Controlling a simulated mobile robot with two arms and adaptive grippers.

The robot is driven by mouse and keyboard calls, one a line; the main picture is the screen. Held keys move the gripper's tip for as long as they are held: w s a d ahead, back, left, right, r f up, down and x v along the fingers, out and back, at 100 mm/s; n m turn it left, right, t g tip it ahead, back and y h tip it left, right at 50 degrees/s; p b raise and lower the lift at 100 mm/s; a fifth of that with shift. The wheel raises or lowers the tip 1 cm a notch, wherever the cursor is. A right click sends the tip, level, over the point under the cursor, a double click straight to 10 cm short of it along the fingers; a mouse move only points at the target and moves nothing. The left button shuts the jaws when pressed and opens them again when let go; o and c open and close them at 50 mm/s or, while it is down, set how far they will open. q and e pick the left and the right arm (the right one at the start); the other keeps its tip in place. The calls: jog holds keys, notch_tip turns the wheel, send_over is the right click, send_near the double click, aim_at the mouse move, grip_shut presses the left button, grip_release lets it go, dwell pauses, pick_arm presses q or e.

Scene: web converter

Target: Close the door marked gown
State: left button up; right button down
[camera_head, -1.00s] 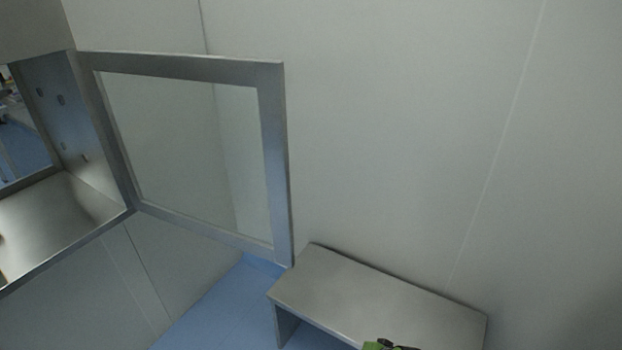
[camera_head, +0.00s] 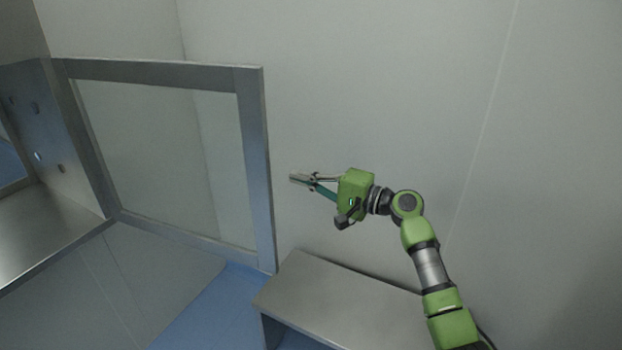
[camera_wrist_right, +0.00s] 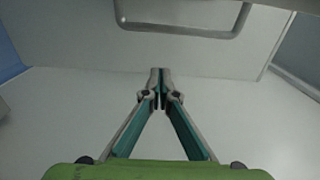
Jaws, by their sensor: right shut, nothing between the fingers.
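A metal-framed door with a clear pane (camera_head: 255,170) stands swung open at the left in the head view. Its left edge meets the opening of a steel wall chamber (camera_head: 45,225). No gown marking is legible. My right gripper (camera_head: 299,179) is just right of the door's free edge in the picture, pointing left, with a visible gap between them. In the right wrist view, my right gripper (camera_wrist_right: 158,74) has its fingertips together and holds nothing. My left gripper is not in view.
A steel bench (camera_head: 335,290) stands against the wall, below my right arm. A pale wall (camera_head: 400,80) fills the background. Blue floor (camera_head: 215,310) shows below the door. A grey rounded bar (camera_wrist_right: 185,30) crosses the top of the right wrist view; I cannot tell what it belongs to.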

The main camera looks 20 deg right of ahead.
jog(key=a+p, duration=0.2)
jog(key=a, duration=0.1)
jog(key=a+p, duration=0.1)
jog(key=a, duration=0.1)
jog(key=shift+w+a+f+p, duration=0.1)
jog(key=shift+w+p, duration=0.2)
jog(key=shift+p, duration=0.1)
